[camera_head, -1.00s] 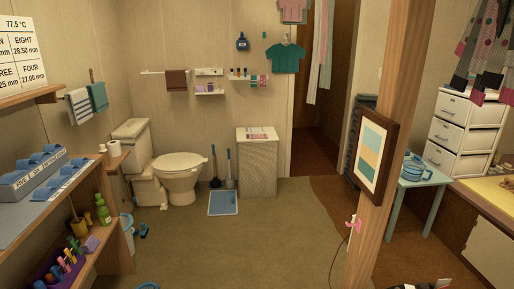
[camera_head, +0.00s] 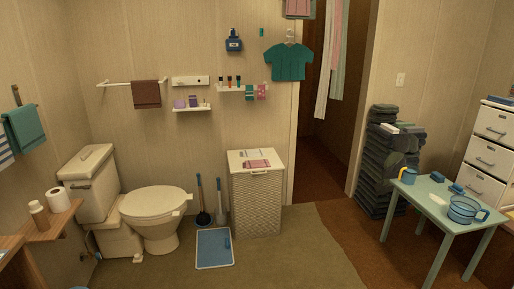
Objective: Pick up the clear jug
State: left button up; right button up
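A see-through bluish jug (camera_head: 462,210) with a handle on its right side stands upright on a small pale green table (camera_head: 432,211) at the right. It is the only clear vessel I can make out. Neither of my grippers shows in this view.
A hamper (camera_head: 257,200) and toilet (camera_head: 155,215) stand left. The floor between is clear.

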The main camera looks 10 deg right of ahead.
aim_at(410, 170)
jog(key=i+z, duration=0.25)
jog(key=i, duration=0.2)
jog(key=i+z, duration=0.3)
jog(key=i, duration=0.2)
jog(key=i+j+z, duration=0.1)
jog(key=i+z, duration=0.15)
jog(key=i, duration=0.2)
jog(key=i+j+z, duration=0.25)
jog(key=i, duration=0.2)
jog(key=i+l+z, duration=0.2)
jog(key=i, duration=0.3)
jog(key=i+z, duration=0.25)
jog(key=i, duration=0.3)
